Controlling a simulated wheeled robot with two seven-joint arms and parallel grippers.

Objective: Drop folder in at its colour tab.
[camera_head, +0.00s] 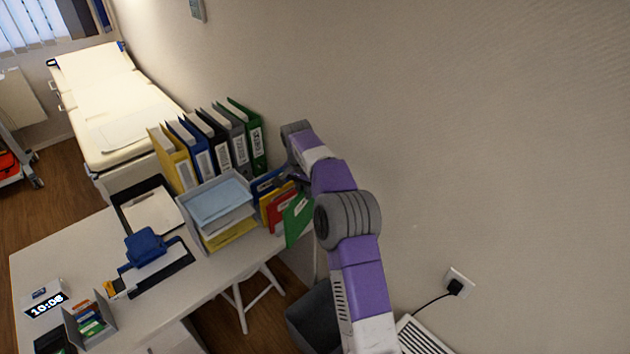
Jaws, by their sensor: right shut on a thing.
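My right arm comes up from the bottom and bends over the desk's right end. Its gripper (288,172) is shut at the back of a group of upright colour folders, partly hidden by the arm. The group holds a blue folder (266,186), a yellow folder (275,203), a red folder (283,211) and a green folder (298,218) at the front. The gripper is closest to the blue one. I cannot clearly see which folder is between the fingers, or its tab. My left gripper is not in view.
A grey letter tray (187,220) with blue and yellow paper stands left of the folders. Several ring binders (212,150) stand behind it along the wall. A blue hole punch (147,247) and a clock (46,306) are on the desk (215,285). A bin (312,315) stands below.

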